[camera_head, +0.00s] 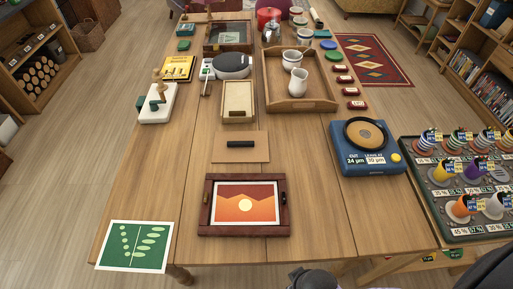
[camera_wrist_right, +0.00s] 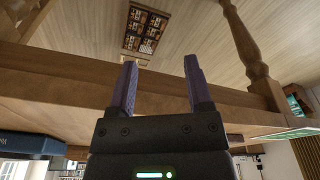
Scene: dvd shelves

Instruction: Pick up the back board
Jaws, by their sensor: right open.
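The back board appears to be the flat tan board (camera_head: 222,155) with a dark bar-shaped handle (camera_head: 240,144) across its middle. It lies flat on the wooden table, just behind the dark red-brown frame (camera_head: 207,190), which holds an orange sunset picture (camera_head: 245,204). My right gripper (camera_wrist_right: 160,70) shows in the right wrist view, open with nothing between its two fingers. The table's wooden edge (camera_wrist_right: 60,75) crosses behind the fingers there. The board does not show in that view. My left gripper is in neither view.
A green leaf print (camera_head: 136,246) lies at the table's front left corner. A blue device (camera_head: 367,163) with a round plate stands right. A shallow wooden tray (camera_head: 239,103) lies behind the board, and a larger tray (camera_head: 300,105) holds white jugs. Table around the board's right is clear.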

